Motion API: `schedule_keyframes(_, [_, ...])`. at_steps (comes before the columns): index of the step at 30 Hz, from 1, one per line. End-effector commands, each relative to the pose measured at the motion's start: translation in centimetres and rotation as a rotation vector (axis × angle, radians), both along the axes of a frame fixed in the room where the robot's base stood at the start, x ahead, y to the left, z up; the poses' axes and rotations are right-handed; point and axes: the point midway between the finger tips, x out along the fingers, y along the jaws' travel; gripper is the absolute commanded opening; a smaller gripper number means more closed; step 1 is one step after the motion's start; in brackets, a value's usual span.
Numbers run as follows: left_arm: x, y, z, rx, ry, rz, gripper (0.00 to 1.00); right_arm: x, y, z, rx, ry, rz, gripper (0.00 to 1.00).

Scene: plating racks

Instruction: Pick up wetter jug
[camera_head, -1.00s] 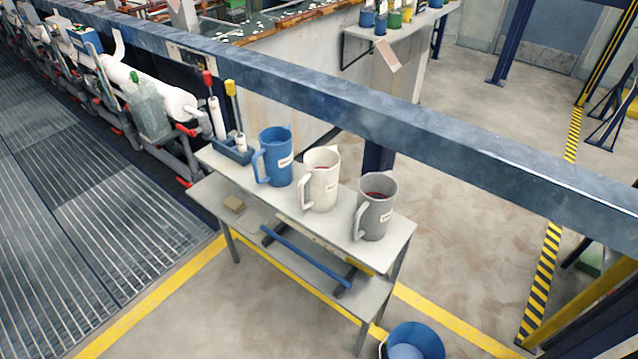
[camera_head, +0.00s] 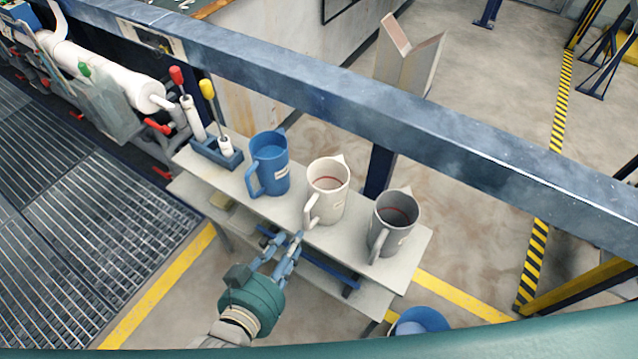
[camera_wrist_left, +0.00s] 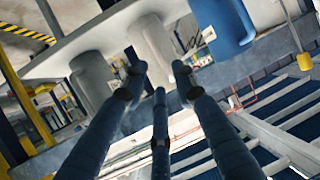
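Three jugs stand upright in a row on a small bench (camera_head: 230,178): a blue jug (camera_head: 270,165), a white jug (camera_head: 327,190) and a grey jug (camera_head: 393,228). Each has a small label that I cannot read, so I cannot tell which is the wetter jug. My left gripper (camera_head: 283,240) is open and empty at the bench's front edge, below and in front of the white jug's handle. In the left wrist view, its fingers point toward the white jug (camera_wrist_left: 152,45), with the blue jug (camera_wrist_left: 222,25) and grey jug (camera_wrist_left: 90,75) either side. My right gripper is not in view.
A blue holder (camera_head: 215,152) with red- and yellow-topped tools stands at the bench's left end. A thick blue beam (camera_head: 330,85) runs behind the jugs. A blue bucket (camera_head: 422,320) stands on the floor near the bench's right end. A lower shelf is partly hidden by my arm.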

Motion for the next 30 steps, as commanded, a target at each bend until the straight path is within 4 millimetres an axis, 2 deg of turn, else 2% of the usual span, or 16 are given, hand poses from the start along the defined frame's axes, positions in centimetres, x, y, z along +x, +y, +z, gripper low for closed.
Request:
schedule_keyframes(2, [0.7,-0.3,0.3,-0.004,-0.007,0.001,0.28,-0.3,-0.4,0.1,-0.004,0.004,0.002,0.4])
schedule_keyframes(10, [4.1,-1.9,-1.3,-0.004,-0.008,0.001,0.28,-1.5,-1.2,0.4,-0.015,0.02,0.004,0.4])
schedule_keyframes(16, [5.3,-2.6,-1.9,-0.004,-0.007,0.001,0.28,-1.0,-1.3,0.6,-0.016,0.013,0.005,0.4])
schedule_keyframes(24, [8.3,-4.2,-3.5,-0.004,-0.008,0.001,0.28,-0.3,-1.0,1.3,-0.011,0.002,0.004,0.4])
schedule_keyframes(30, [8.8,-4.4,-3.9,-0.004,-0.007,0.001,0.28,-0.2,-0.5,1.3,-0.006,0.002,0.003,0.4])
